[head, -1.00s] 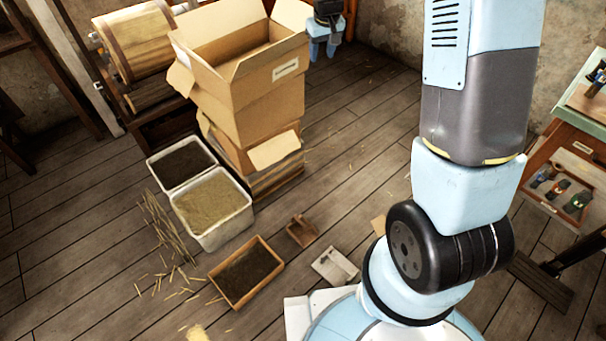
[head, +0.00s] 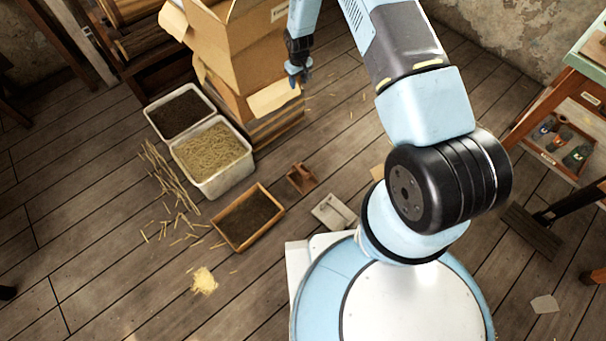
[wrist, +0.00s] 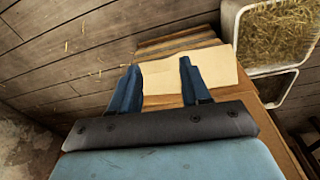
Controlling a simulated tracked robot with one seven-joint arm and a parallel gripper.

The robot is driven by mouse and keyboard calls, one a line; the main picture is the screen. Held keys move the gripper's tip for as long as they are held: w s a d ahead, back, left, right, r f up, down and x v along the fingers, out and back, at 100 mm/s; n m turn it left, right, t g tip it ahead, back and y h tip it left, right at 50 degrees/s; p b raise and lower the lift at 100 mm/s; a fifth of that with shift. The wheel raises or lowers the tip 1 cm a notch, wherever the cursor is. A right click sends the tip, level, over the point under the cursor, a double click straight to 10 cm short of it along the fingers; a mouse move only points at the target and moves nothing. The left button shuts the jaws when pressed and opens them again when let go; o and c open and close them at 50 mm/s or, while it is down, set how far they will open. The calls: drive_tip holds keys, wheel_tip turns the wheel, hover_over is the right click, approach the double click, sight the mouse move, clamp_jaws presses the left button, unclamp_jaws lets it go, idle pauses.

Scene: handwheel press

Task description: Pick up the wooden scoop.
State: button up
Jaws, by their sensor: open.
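The wooden scoop (head: 301,178) is a small brown piece lying on the plank floor in the head view, just right of the wooden tray of dark material. It does not show in the wrist view. My gripper (head: 298,76) is high beside the cardboard boxes, well above and behind the scoop in the picture. In the wrist view my gripper (wrist: 160,85) has its two blue fingers apart with nothing between them. A cardboard flap and stacked boards lie beyond the fingers there.
Stacked cardboard boxes (head: 232,60) stand close to my gripper. A white bin of straw (head: 222,186), a dark-filled bin (head: 150,121), a wooden tray (head: 236,246) and a pale flat piece (head: 334,211) sit around the scoop.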

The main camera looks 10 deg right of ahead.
drive_tip(key=s+a+f, duration=0.1)
drive_tip(key=s+f, duration=0.1)
drive_tip(key=f, duration=0.6)
drive_tip(key=s+f, duration=0.3)
drive_tip(key=f, duration=0.5)
drive_tip(key=n+g, duration=0.1)
drive_tip(key=n, duration=0.1)
hover_over(300, 169)
wheel_tip(300, 169, down, 25)
drive_tip(key=shift+w+d+r, duration=0.1)
drive_tip(key=shift+r, duration=0.1)
drive_tip(key=shift+s+f, duration=0.15)
drive_tip(key=shift+f, duration=0.8)
drive_tip(key=shift+s+f, duration=0.1)
drive_tip(key=shift+f, duration=1.55)
clamp_jaws()
